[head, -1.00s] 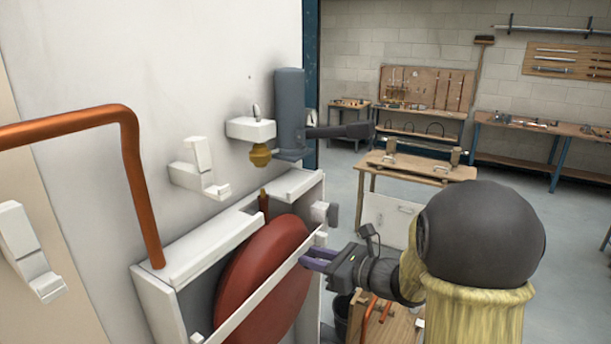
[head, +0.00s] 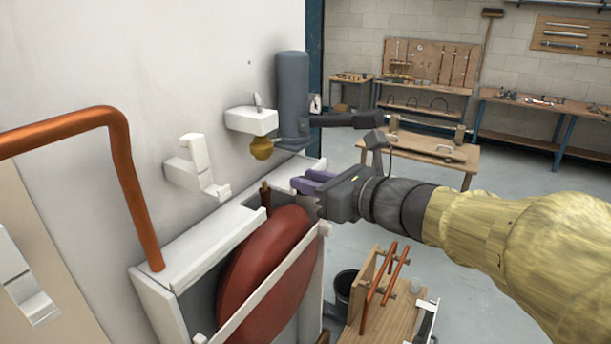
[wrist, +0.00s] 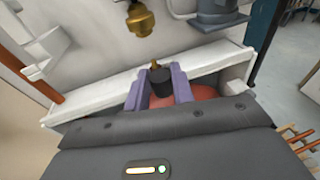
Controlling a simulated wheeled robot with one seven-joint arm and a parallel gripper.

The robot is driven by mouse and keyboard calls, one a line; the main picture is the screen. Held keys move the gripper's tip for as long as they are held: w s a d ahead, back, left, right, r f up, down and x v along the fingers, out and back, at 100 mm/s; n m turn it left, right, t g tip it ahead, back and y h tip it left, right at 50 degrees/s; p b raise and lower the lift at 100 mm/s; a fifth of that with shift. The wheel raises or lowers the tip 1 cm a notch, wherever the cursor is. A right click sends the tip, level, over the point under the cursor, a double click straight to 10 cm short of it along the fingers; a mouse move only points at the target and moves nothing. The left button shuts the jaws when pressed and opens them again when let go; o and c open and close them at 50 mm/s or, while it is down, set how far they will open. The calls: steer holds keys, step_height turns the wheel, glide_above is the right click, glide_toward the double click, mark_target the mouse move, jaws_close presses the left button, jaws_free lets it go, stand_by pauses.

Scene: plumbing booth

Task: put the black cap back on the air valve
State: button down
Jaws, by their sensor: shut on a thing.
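The air valve (head: 265,193) is a small brass tip on a dark stem, upright at the top of the red round tank (head: 265,262). My gripper (head: 303,184) is at the tank's top, to the right of the valve in the head view. In the wrist view its purple fingers are shut on the black cap (wrist: 161,79). The brass valve tip (wrist: 155,62) shows just beyond the cap there; I cannot tell whether they touch. The cap cannot be made out in the head view.
The white frame (head: 213,246) surrounds the tank. Above hang a brass fitting (head: 261,148), a white basin-like part (head: 251,120) and a grey cylinder (head: 293,95). A copper pipe (head: 130,180) runs at the left. A wooden stand (head: 378,310) with copper pipes is below my arm.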

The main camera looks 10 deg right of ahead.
steer(key=shift+a, duration=0.1)
steer(key=w+a, duration=0.5)
steer(key=a, duration=0.2)
steer(key=shift+w, duration=0.25)
stand_by(1.1)
steer(key=shift+f+b, duration=0.25)
steer(key=shift+b, duration=0.15)
steer(key=shift+f+t+b, duration=0.3)
steer(key=shift+f+b, duration=0.3)
steer(key=shift+b, duration=0.4)
steer(key=shift+f+m+h+b, duration=0.3)
steer(key=shift+b, duration=0.2)
steer(key=c, duration=1.1)
jaws_free()
